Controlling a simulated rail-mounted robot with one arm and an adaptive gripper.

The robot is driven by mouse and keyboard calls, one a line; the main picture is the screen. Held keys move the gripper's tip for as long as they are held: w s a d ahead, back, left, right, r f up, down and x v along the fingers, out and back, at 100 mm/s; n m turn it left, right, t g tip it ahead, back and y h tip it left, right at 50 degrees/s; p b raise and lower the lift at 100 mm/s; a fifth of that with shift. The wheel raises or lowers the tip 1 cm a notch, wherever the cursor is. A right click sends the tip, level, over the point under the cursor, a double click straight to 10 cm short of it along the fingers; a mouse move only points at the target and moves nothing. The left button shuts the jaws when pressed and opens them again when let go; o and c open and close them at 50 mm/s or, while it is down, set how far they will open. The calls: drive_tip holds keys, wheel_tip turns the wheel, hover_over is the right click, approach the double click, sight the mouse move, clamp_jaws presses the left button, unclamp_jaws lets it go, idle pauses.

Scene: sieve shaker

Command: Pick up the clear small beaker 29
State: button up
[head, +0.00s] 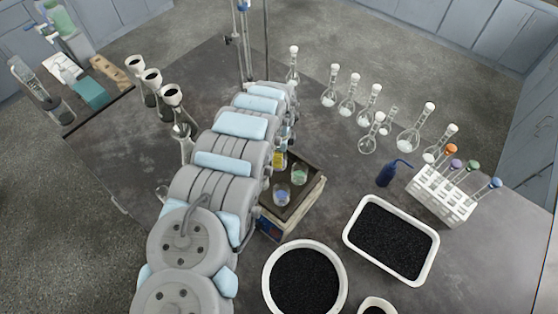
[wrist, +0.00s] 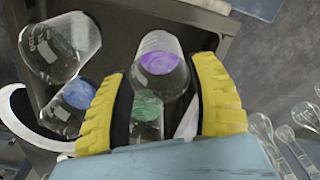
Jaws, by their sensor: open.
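My gripper (wrist: 160,72) is open, its two yellow fingers apart in the wrist view. Between them show a clear beaker with purple contents (wrist: 160,62) and, lower, a clear beaker with green contents (wrist: 147,115). A larger-looking, empty clear beaker with white markings (wrist: 60,48) is at upper left, outside the fingers. A beaker with blue contents (wrist: 68,106) is left of the left finger. I cannot read the number 29 on any beaker. In the head view, the blue (head: 282,195) and green (head: 299,175) beakers show; my arm hides most of the gripper.
The beakers stand on a dark square-topped device (head: 309,193). Several flasks (head: 368,95) stand behind and right. A blue wash bottle (head: 391,173), white tube rack (head: 441,196) and trays of black grains (head: 432,262) are to the right. Flasks with dark funnels (head: 171,97) stand left.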

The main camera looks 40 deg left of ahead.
drive_tip(key=shift+f, duration=1.75)
drive_tip(key=shift+a, duration=0.1)
drive_tip(key=c, duration=0.9)
